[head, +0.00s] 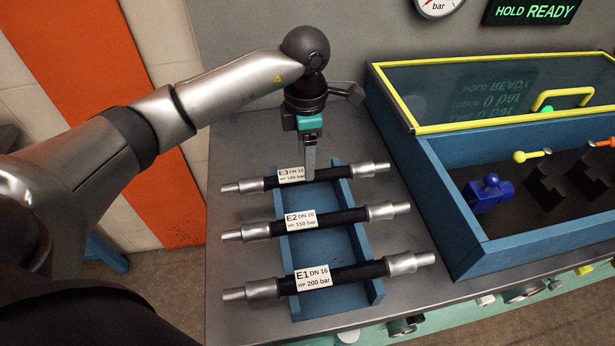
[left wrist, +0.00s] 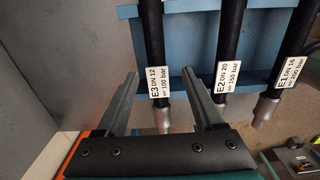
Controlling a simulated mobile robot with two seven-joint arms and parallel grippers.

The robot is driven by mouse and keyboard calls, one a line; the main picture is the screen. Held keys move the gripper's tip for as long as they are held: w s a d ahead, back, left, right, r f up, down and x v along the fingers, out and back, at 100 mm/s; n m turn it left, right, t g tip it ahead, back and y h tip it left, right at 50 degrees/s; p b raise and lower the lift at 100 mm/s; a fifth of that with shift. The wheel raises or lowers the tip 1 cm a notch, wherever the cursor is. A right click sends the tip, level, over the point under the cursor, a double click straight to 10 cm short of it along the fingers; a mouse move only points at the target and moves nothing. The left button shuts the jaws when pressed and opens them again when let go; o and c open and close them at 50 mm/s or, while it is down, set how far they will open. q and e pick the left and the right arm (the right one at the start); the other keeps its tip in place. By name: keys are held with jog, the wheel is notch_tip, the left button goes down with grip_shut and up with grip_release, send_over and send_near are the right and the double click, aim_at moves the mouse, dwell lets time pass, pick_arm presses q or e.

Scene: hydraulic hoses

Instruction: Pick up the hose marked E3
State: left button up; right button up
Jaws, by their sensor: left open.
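The hose marked E3 (head: 335,175) is black with silver end fittings and a white label. It lies at the back of the blue rack (head: 350,235), behind hoses E2 (head: 345,216) and E1 (head: 358,273). My left gripper (head: 309,170) points down at E3's label and hides part of the hose. In the left wrist view my left gripper (left wrist: 166,88) is open, and E3 (left wrist: 153,40) runs into the space between its fingers. E2 (left wrist: 230,40) and E1 (left wrist: 291,45) lie to the right there. I cannot tell whether a finger touches E3. My right gripper is not in view.
A blue test box (head: 480,240) with a yellow-edged clear lid (head: 490,90) stands at the right. It holds a blue fitting (head: 489,193). A display (head: 535,11) reads HOLD READY. Bare grey bench top (head: 235,300) lies left of the rack.

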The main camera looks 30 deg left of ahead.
pick_arm(q)
jog(key=shift+w+f, duration=0.15)
jog(key=shift+f, duration=1.35)
jog(key=shift+w+f, duration=0.15)
jog(key=shift+f, duration=1.3)
jog(key=shift+c, duration=0.4)
grip_shut()
jog(key=shift+r, duration=0.1)
